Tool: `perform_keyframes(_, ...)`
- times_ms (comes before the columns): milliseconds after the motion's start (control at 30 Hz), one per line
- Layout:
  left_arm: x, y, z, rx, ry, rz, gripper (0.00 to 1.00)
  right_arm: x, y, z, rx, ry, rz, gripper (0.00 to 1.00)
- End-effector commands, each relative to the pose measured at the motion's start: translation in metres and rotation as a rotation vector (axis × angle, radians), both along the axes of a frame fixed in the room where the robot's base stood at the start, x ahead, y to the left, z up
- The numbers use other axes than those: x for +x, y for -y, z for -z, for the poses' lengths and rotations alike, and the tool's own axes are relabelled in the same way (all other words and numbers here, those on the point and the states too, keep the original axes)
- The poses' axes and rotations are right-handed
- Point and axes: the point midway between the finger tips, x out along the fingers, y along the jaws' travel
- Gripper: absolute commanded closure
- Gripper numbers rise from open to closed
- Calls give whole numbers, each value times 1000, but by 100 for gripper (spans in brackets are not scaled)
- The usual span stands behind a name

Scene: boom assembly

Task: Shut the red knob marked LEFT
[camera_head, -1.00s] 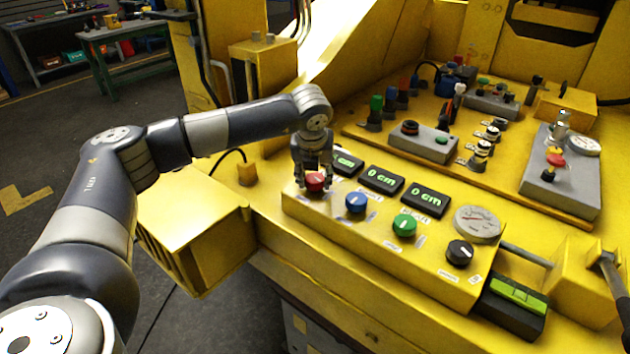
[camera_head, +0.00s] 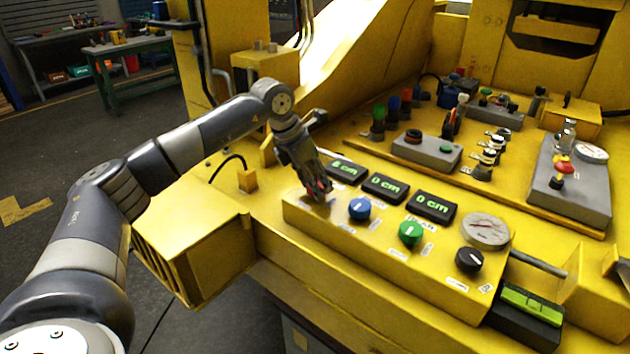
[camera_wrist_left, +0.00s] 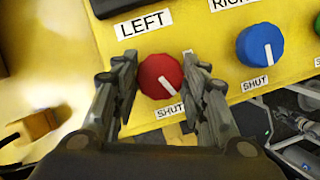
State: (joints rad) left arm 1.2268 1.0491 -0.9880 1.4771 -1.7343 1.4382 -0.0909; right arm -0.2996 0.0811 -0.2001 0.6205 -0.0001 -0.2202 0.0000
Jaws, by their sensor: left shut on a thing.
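The red knob (camera_wrist_left: 155,72) sits below the LEFT label (camera_wrist_left: 143,22) in the left wrist view. Its white pointer line slants down and right, toward the SHUT label (camera_wrist_left: 170,108). My left gripper (camera_wrist_left: 163,80) has one finger on each side of the knob and is shut on it. In the head view my left gripper (camera_head: 320,188) is tilted over the near-left end of the yellow panel (camera_head: 380,252) and hides most of the red knob. My right gripper is not in view.
Right of the red knob stand a blue knob (camera_head: 360,208), a green knob (camera_head: 411,233) and a black knob (camera_head: 469,260). A round gauge (camera_head: 485,231) is at the panel's right.

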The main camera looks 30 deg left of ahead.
Motion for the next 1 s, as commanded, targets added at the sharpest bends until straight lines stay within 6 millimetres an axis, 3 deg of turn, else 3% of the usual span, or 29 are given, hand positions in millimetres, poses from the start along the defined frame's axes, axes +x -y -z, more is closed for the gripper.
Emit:
perform_keyframes(500,1,-2,0,1,-3,358,84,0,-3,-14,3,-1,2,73)
perform_keyframes(1000,1,-2,1,3,-2,436,83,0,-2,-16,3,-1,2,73)
